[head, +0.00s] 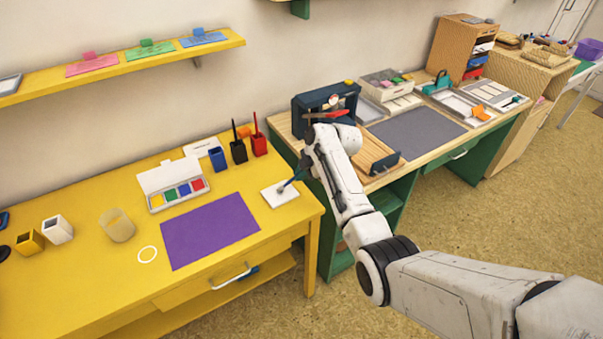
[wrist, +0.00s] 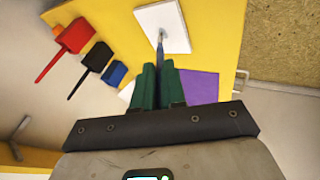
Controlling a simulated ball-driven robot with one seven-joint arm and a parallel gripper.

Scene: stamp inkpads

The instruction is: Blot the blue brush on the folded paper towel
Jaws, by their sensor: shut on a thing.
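The folded paper towel (head: 271,199) is a white square on the yellow table, near its right end. It also shows at the top of the wrist view (wrist: 150,14). My gripper (wrist: 158,68) has green fingers shut on the blue brush (wrist: 161,44). In the head view the blue brush (head: 288,184) slants down to the left, its tip over the towel. The tip appears to be at the towel's surface, but I cannot tell whether it presses on it. My arm partly hides the gripper in the head view.
A purple mat (head: 211,230) and a paint box (head: 172,192) lie left of the towel. Blue (head: 217,159), black (head: 238,152) and red (head: 259,144) holders stand behind; the black and red hold brushes. A cup (head: 118,226) stands further left. A wooden desk adjoins on the right.

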